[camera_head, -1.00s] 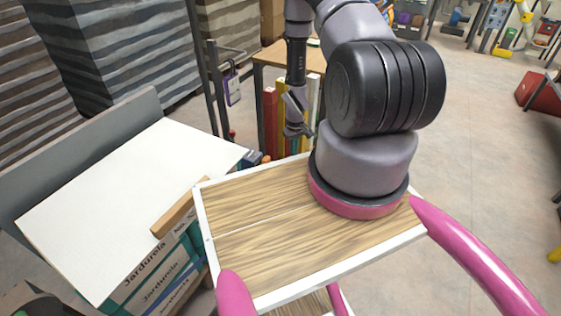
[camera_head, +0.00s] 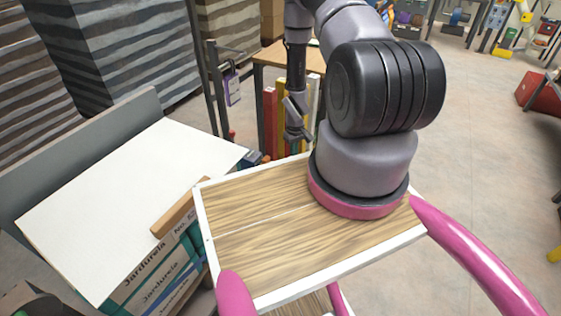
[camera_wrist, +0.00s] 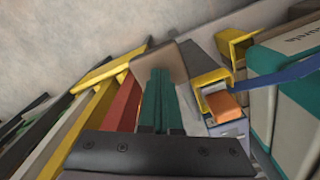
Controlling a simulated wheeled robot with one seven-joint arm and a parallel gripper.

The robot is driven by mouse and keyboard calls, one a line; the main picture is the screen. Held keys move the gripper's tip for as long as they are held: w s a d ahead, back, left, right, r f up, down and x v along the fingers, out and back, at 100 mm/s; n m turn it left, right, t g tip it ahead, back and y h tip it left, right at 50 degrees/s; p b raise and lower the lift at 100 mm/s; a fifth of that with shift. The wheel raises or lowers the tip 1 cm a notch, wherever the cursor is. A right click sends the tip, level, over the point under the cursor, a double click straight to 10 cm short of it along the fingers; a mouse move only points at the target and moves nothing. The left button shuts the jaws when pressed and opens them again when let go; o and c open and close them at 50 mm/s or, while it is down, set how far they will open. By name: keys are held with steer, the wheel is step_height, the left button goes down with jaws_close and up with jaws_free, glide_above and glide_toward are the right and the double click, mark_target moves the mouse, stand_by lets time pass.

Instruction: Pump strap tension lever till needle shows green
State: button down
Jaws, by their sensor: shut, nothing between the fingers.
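My gripper (camera_head: 298,136) hangs at the end of my arm beyond the wooden tray, pointing down near the coloured upright pieces. In the wrist view my gripper (camera_wrist: 160,72) shows as two dark green fingers pressed together, empty. To their right are a yellow bracket (camera_wrist: 211,78) and an orange block (camera_wrist: 223,106) on a grey part, apart from the fingers in the picture. A blue band (camera_wrist: 280,78) runs from there across a teal and white sack or box. I cannot tell which part is the tension lever. No gauge or needle can be made out.
Red and yellow upright bars (camera_head: 282,115) stand by a wooden-topped table (camera_head: 275,55). A white board (camera_head: 125,195) lies over the Jardurela stack (camera_head: 150,275) at left. A dark post (camera_head: 214,90) rises behind. Open floor (camera_head: 490,150) lies at right.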

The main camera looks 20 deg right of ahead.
step_height(320, 180, down, 7)
steer(key=shift+r, duration=4.4)
step_height(320, 180, down, 9)
steer(key=shift+w, duration=0.15)
steer(key=shift+a+r, duration=0.1)
steer(key=shift+r, duration=0.05)
step_height(320, 180, up, 9)
steer(key=shift+f, duration=0.15)
